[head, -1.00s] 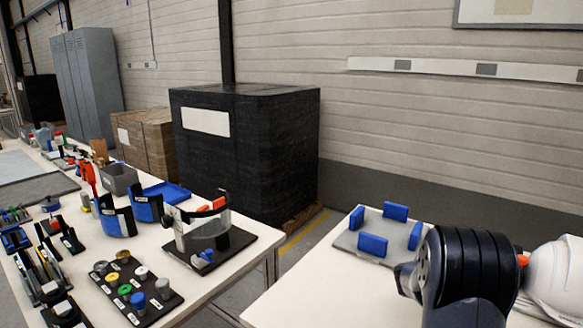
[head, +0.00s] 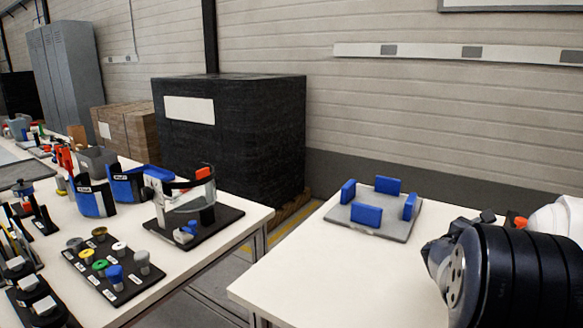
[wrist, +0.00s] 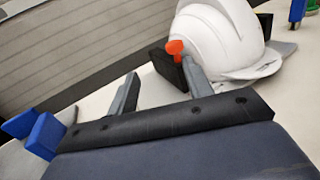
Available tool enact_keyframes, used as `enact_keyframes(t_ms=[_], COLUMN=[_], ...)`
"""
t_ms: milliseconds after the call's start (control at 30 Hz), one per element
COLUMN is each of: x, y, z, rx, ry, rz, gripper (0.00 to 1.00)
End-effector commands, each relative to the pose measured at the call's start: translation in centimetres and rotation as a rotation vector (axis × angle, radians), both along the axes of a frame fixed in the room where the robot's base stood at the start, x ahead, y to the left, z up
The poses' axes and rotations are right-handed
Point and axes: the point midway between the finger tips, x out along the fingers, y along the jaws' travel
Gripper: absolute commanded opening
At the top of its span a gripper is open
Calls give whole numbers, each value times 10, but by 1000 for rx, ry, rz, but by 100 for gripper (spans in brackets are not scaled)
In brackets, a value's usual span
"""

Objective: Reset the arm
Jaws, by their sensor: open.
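My gripper (wrist: 160,84) shows in the wrist view with its two grey fingers apart and nothing between them. A white helmet shell (wrist: 222,38) is just beyond the fingers, near the right one. An orange-red piece (wrist: 175,48) shows beside the shell, close to the right fingertip; I cannot tell whether they touch. In the head view the white shell (head: 562,218) is partly cut off at the right edge. My dark arm fills the lower right there, and the fingers cannot be made out.
A grey plate (head: 395,232) with several blue blocks lies on the right table (head: 290,285). The left table holds a black tray (head: 110,285) of knobs and a stand with a clear visor (head: 195,200). A gap separates the tables. A black wrapped crate (head: 235,130) stands behind.

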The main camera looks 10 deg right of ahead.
Motion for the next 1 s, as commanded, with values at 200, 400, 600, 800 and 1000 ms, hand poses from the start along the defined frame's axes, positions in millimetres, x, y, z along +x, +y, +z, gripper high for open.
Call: enact_keyframes(t_ms=[200, 400, 600, 800, 1000], x=[-12, -18, -20, -20, -19], y=[-2, -2, -2, -2, 0], z=[-6, -6, -5, -4, -4], rx=[-11, -16, -18, -17, -17], ry=[10, 20, 23, 24, 29], rz=[41, 67, 76, 76, 85], gripper=[48, 48, 48, 48, 48])
